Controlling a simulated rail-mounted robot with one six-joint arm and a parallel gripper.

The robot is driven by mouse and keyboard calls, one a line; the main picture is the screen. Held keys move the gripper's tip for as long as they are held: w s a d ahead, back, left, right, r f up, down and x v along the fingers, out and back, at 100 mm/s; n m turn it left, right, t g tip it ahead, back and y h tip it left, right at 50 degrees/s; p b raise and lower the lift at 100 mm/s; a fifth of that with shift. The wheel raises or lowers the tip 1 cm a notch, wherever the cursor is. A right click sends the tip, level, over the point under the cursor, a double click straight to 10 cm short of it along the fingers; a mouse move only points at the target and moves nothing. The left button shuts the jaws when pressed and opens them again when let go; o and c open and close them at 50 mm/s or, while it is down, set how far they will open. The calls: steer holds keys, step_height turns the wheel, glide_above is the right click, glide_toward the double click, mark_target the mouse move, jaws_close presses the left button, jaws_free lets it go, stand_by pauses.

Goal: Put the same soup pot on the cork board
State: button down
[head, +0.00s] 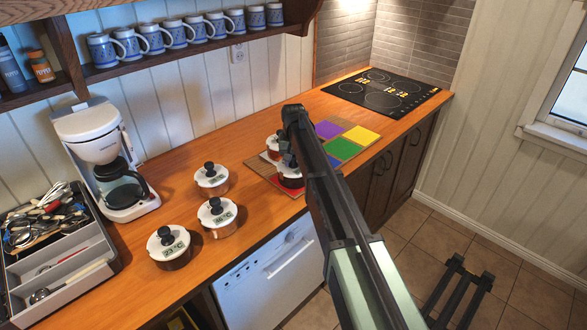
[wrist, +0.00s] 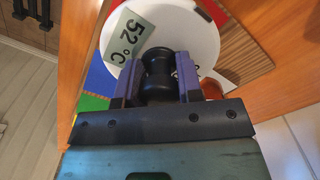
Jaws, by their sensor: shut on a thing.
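My gripper (wrist: 158,75) is shut on the black knob of a soup pot. In the wrist view, this pot's white lid (wrist: 190,30) has a tag reading 52 °C. In the head view, my arm partly covers the pots over the coloured boards: one white-lidded pot (head: 290,182) is in front and another (head: 273,146) stands just behind. I cannot tell whether the held pot touches the board below. A ribbed brown board (wrist: 245,48) shows beside the held lid. I cannot tell which is cork.
Three other lidded pots stand left on the counter: one at the back (head: 211,178), one in the middle (head: 217,216), and one in front (head: 168,246) tagged 23 °C. A coffee maker (head: 92,140) and utensil tray (head: 70,285) are farther left. A black cooktop (head: 385,92) is at the back right.

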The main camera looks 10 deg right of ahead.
steer(key=shift+r, duration=0.2)
steer(key=shift+f, duration=0.25)
steer(key=c, duration=0.8)
jaws_free()
steer(key=shift+o, duration=0.2)
steer(key=shift+r, duration=0.2)
step_height(320, 180, up, 12)
steer(key=p, duration=1.3)
steer(key=s+n, duration=0.2)
steer(key=s, duration=3.4)
steer(key=shift+s+d+b, duration=0.2)
steer(key=shift+d+b, duration=0.15)
steer(key=shift+b, duration=0.05)
